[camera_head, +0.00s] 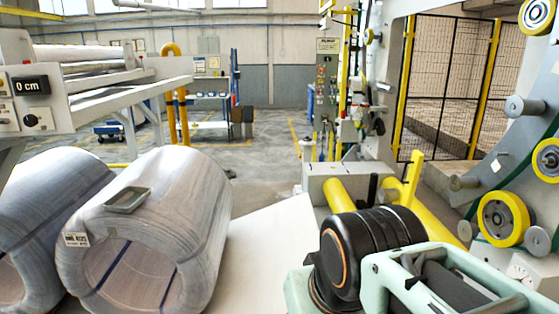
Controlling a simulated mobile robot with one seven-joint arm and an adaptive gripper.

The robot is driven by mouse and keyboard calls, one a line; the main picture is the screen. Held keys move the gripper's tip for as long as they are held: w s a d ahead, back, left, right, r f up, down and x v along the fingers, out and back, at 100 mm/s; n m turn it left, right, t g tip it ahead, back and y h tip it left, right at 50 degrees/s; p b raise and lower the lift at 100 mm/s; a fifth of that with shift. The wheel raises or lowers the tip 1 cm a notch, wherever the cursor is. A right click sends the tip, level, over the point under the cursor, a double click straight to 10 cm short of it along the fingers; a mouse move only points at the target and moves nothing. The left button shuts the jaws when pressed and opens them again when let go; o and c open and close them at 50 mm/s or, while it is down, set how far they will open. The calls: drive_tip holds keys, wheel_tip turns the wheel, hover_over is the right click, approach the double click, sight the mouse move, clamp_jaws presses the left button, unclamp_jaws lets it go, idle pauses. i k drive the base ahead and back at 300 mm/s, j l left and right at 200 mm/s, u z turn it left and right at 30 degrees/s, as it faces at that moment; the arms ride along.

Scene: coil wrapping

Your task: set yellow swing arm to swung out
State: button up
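A yellow arm (341,196), which looks like the swing arm, sits low at the machine on the right. A yellow upright piece (411,177) rises beside it, and a thick yellow length (436,229) runs down to the right. My own arm's dark joint and pale green link cover part of the yellow parts from the front. I cannot tell how the yellow pieces join or which way the swing arm is turned. My gripper is not in view, so its contact with the yellow arm cannot be told.
Two wrapped coils, one in front (186,205) with a small device (127,200) on top, lie at left. A pale sheet (266,256) lies beside it. A machine panel with yellow rollers (503,217) stands at right. Open floor (262,155) lies behind.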

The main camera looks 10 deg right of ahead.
sight(404, 197)
drive_tip(key=i+j+u, duration=0.6)
drive_tip(key=i+j+z, duration=0.1)
drive_tip(key=i+z, duration=0.25)
drive_tip(key=i+j+z, duration=0.2)
drive_tip(key=i+z, duration=0.35)
drive_tip(key=z, duration=0.2)
drive_tip(key=i+l+z, duration=0.1)
drive_tip(key=z, duration=0.25)
drive_tip(key=i+j+z, duration=0.1)
drive_tip(key=i+z, duration=0.6)
drive_tip(key=z, duration=0.15)
drive_tip(key=i+z, duration=0.55)
